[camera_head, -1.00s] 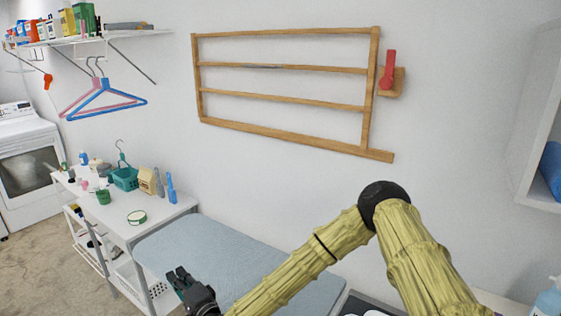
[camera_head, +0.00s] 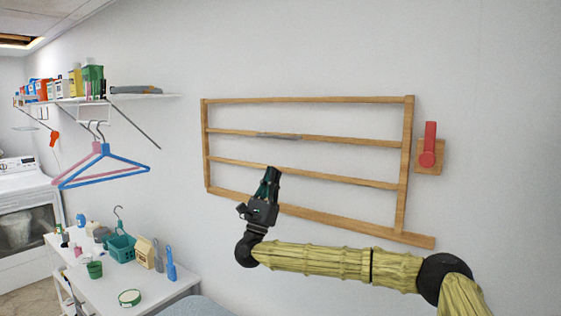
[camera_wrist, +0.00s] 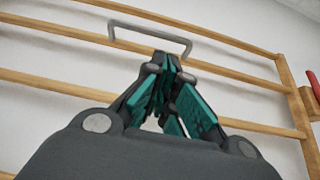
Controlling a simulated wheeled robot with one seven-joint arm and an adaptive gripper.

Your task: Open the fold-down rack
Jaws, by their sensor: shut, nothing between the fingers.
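The wooden fold-down rack (camera_head: 304,141) lies flat against the wall in the head view, with several horizontal bars in a frame. A grey metal handle (camera_head: 279,136) sits on its upper middle bar; the handle also shows in the wrist view (camera_wrist: 150,32), just beyond the fingertips. A red latch (camera_head: 429,145) on a wooden block is beside the rack's right edge, its lever pointing up. My gripper (camera_head: 271,170) is shut and empty in front of the rack, below the handle and pointing up. In the wrist view its fingers (camera_wrist: 166,62) are together, apparently apart from the handle.
A shelf (camera_head: 130,97) with bottles and boxes is on the left wall, with pink and blue hangers (camera_head: 103,165) below it. A white table (camera_head: 180,289) with baskets and small items stands lower left.

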